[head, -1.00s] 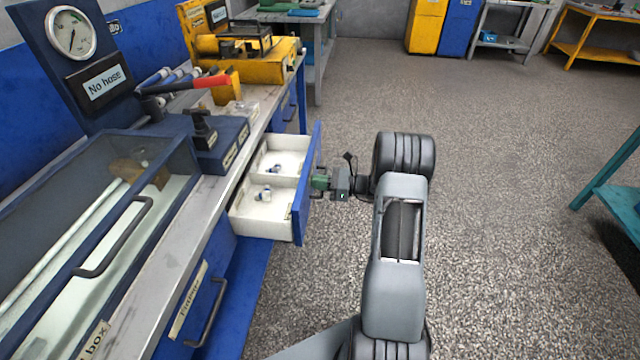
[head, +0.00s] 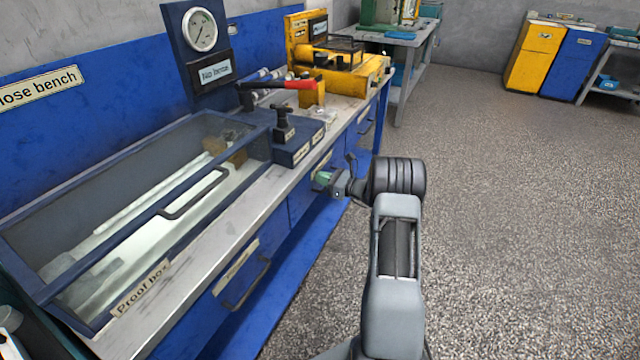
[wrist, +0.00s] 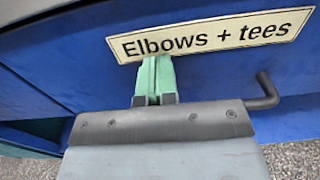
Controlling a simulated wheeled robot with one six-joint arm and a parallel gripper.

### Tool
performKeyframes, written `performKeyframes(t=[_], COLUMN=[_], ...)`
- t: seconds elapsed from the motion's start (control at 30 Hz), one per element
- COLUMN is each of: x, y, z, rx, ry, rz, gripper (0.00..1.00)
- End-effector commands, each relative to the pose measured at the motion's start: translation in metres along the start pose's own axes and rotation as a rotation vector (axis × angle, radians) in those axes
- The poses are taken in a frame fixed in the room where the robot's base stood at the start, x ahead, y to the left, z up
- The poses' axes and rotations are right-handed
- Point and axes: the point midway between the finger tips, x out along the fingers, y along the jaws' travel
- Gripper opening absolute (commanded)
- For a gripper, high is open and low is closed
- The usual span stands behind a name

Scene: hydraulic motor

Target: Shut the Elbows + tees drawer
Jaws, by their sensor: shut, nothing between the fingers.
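The Elbows + tees drawer shows as a blue front with a cream label (wrist: 212,36) in the wrist view. In the head view its blue front (head: 302,197) lies about in line with the bench face, and no open tray shows. My gripper (head: 322,178) is at the drawer front, with its green fingers together. In the wrist view the fingertips (wrist: 154,62) are at the lower edge of the label, touching or nearly touching the front. A dark bar handle (wrist: 262,92) sticks out to the right of the fingers. The gripper holds nothing.
The hose bench top carries a glass-lidded proof box (head: 130,205), a dark block (head: 290,145) and a yellow machine (head: 345,72). Another drawer handle (head: 248,285) sticks out nearer me. The speckled floor (head: 500,230) at right is clear.

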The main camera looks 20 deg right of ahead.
Motion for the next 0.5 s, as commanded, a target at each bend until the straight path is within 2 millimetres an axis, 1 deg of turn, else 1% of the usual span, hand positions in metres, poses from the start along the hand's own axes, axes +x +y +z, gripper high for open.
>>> performKeyframes(t=[0.13, 0.5], x=[0.0024, 0.008], y=[-0.0023, 0.001], z=[0.0004, 0.0017], rx=[-0.001, -0.004], ry=[0.0, -0.002], rz=[-0.005, 0.004], gripper=[0.0, 0.0])
